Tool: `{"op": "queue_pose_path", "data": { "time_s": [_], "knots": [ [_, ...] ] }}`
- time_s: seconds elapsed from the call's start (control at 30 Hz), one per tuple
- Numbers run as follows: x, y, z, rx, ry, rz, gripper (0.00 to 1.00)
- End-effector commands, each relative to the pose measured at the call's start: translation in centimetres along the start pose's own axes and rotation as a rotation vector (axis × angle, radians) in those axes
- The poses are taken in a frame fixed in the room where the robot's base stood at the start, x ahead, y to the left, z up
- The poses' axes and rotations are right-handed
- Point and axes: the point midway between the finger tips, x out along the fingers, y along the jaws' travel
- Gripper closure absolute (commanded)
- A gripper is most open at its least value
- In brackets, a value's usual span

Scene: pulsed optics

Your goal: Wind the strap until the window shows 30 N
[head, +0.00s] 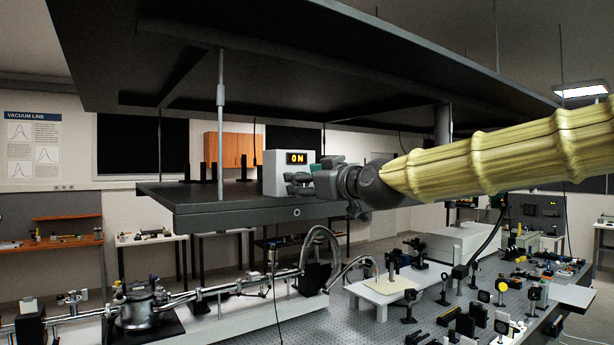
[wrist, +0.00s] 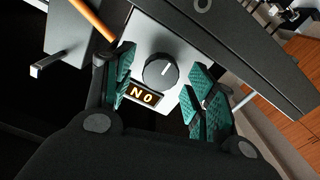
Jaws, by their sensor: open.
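A pale box (head: 272,172) stands on the hanging shelf, its lit window (head: 297,158) reading 0 N in orange. In the wrist view the window (wrist: 146,94) appears upside down beside a round black knob (wrist: 159,72) with a white pointer line. My gripper (head: 301,183) is in front of the box face. Its green-padded fingers in the wrist view (wrist: 163,66) are open, one on either side of the knob, with gaps visible. Whether they touch the box cannot be told. An orange band (wrist: 94,20) runs past the box; whether it is the strap is unclear.
The dark shelf (head: 240,215) hangs on rods, one (head: 221,95) left of the box, beneath a large dark overhead panel (head: 330,45). Below, an optics bench (head: 330,325) carries vacuum tubing (head: 200,296) and many mounts. Space before the shelf's left part looks free.

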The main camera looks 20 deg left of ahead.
Motion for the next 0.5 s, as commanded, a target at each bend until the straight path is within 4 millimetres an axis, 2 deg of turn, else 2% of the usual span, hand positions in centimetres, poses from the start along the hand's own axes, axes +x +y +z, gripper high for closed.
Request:
{"op": "queue_pose_path", "data": {
  "time_s": [0.23,0.4,0.47,0.5],
  "knots": [
    [0.02,0.02,0.05,0.0,0.0,0.0,0.46],
    [0.01,0.03,0.05,0.0,0.0,0.0,0.77],
    [0.01,0.03,0.05,0.0,0.0,0.0,0.88],
    [0.0,0.03,0.05,0.0,0.0,0.0,0.9]
  ]
}}
